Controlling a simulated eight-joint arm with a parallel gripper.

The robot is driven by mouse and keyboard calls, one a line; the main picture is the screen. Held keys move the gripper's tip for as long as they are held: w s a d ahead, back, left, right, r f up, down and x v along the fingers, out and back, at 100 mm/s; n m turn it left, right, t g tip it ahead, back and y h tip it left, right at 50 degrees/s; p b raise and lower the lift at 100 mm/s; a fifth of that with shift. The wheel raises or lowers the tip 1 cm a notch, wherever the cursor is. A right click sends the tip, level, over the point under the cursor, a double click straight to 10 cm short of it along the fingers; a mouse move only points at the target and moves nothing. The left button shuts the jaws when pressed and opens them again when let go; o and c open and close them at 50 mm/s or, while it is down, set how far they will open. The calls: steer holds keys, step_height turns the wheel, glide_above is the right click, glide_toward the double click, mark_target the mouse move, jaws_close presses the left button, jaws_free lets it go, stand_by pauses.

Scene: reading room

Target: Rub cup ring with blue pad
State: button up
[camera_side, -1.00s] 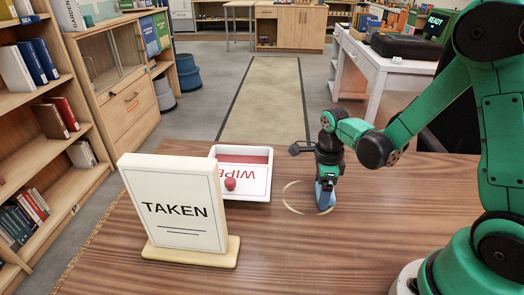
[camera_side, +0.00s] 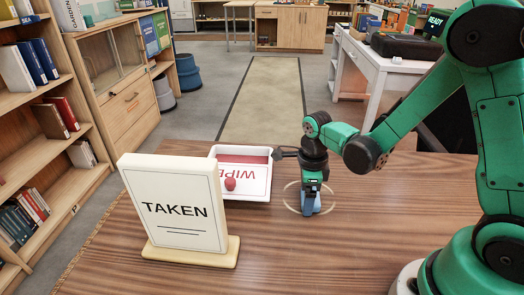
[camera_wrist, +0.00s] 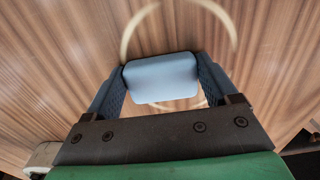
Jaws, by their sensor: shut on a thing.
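The cup ring (camera_side: 287,197) is a pale circle on the wooden table. It also shows in the wrist view as a pale arc (camera_wrist: 235,35) beyond the pad and a short bit on its near side. The blue pad (camera_wrist: 161,78) is a light blue block held between both fingers. The pad and fingers hide part of the ring. I cannot tell for sure whether the pad touches the table.
A white tray (camera_side: 258,194) marked WIPE, with a red knobbed thing (camera_side: 230,184) in it, stands just behind and left of the ring. A TAKEN sign (camera_side: 183,210) on a cream base stands at the front left. The table's front middle (camera_side: 320,260) is clear.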

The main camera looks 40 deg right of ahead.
mark_target(280, 201)
steer(key=shift+w+a, duration=1.95)
step_height(280, 201, up, 8)
steer(key=shift+r, duration=0.15)
